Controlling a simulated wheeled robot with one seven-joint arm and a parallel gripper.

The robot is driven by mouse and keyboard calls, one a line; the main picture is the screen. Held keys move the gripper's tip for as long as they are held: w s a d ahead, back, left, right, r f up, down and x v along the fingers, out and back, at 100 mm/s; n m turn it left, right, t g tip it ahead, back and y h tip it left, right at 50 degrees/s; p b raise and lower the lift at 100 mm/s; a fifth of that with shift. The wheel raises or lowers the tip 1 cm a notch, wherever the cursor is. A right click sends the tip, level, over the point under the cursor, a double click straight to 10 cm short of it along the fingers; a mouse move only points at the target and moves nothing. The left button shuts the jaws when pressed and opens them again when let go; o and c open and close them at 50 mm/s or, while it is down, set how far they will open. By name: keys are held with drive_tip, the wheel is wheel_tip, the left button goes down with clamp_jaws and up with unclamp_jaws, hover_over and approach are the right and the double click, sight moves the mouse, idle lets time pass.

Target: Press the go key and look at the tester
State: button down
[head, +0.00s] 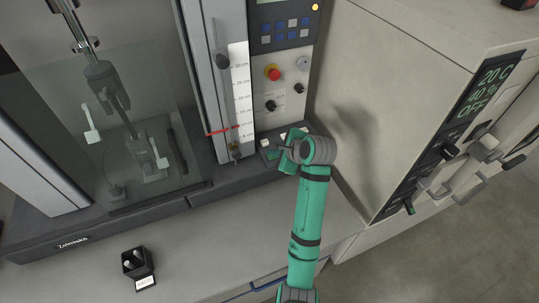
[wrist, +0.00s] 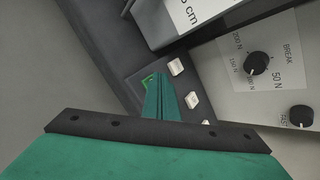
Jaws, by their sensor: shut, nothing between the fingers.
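The tester (head: 215,90) is a grey machine with a column, a scale and a control panel. Its low key block carries pale square keys, one of which shows in the wrist view (wrist: 176,67). A green key (wrist: 147,83) is partly hidden behind my fingertips in the wrist view. My gripper (head: 280,149) is shut and empty, its tips over the key block; the tips also show in the wrist view (wrist: 156,78). I cannot tell whether they touch the green key. The panel's display (head: 279,3) is cut off by the top edge, and an amber lamp (head: 315,7) appears lit.
A red stop button (head: 273,72) and dark knobs sit on the panel above the keys. A beige cabinet (head: 400,80) reading 20 C, 40 % and OFF stands close right of my arm. A small black labelled holder (head: 138,262) stands on the bench at front left.

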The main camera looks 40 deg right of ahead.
drive_tip(key=shift+s+d, duration=0.2)
drive_tip(key=shift+s, duration=0.05)
drive_tip(key=shift+w+a+r, duration=0.15)
drive_tip(key=shift+r, duration=0.3)
drive_tip(key=shift+w+a+r, duration=0.1)
drive_tip(key=shift+a+r, duration=0.05)
drive_tip(key=shift+r, duration=0.25)
